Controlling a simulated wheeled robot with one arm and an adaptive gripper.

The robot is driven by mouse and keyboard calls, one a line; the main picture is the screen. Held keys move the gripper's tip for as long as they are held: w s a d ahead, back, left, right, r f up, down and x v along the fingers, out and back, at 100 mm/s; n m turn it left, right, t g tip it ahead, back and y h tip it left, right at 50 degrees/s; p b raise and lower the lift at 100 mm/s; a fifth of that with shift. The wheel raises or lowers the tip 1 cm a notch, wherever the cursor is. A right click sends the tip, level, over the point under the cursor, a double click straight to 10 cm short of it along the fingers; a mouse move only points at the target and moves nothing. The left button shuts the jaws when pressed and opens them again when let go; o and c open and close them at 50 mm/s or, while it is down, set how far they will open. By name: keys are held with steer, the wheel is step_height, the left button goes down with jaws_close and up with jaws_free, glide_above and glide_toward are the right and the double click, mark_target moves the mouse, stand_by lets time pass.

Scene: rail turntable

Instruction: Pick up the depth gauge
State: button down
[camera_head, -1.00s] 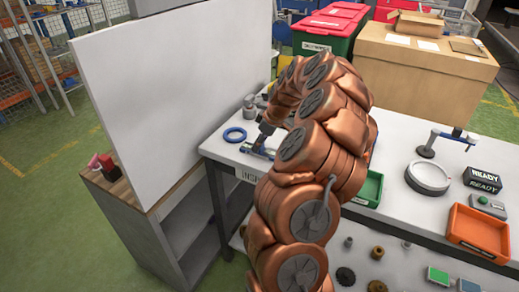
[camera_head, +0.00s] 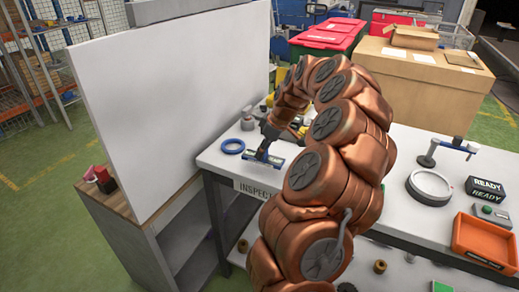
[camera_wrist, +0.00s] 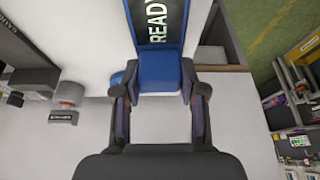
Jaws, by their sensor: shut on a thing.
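The piece I take for the depth gauge (camera_wrist: 158,72) is a blue block with a dark panel reading READY. In the wrist view it sits between my two fingers, which close on its sides. In the head view my gripper (camera_head: 265,147) is at the left end of the white inspection table (camera_head: 215,160), holding a blue and pale piece (camera_head: 270,158) just right of a blue ring. I cannot tell from this view whether the piece touches the table. My arm hides part of the tabletop behind it.
The blue ring (camera_head: 233,146) lies near the table's left corner. A large white panel (camera_head: 175,100) stands close on the left. Farther right are a grey ring (camera_head: 430,187), a black READY sign (camera_head: 487,188) and an orange tray (camera_head: 482,240). Small items stand behind my gripper.

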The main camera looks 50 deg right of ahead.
steer(key=s+a+r+b, duration=0.1)
steer(key=s+a+b, duration=0.1)
steer(key=s, duration=1)
steer(key=shift+s+a+b, duration=0.3)
steer(key=shift+a+b, duration=0.1)
steer(key=shift+b, duration=0.3)
steer(key=shift+r, duration=0.1)
